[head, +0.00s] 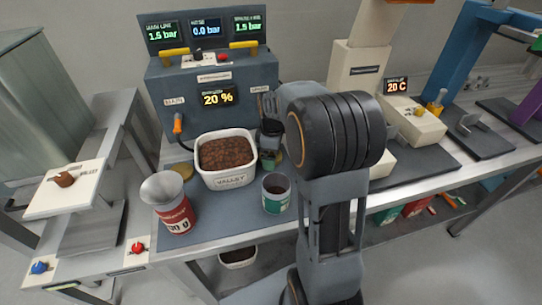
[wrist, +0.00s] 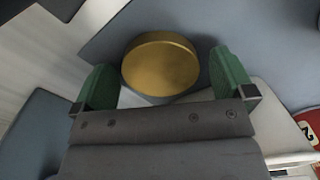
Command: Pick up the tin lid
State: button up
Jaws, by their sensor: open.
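The tin lid (wrist: 160,65) is a round, flat, gold disc lying on the grey-blue mat in the wrist view. My gripper (wrist: 163,80) is open, with a green finger on each side of the lid. The lid looks apart from both fingers, and its near edge lies close to the gripper body. In the head view my gripper (head: 268,157) points down between the white tub and the arm. A gold patch shows beside its fingers, mostly hidden; I cannot tell whether it is this lid.
A white tub (head: 229,180) of brown granules stands left of my gripper. A green-labelled cup (head: 276,194) stands in front. A red tin (head: 176,216) with a funnel is at left, with a gold disc (head: 181,171) behind it. The grey-blue console (head: 207,125) rises behind.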

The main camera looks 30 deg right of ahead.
jog(key=c, duration=0.8)
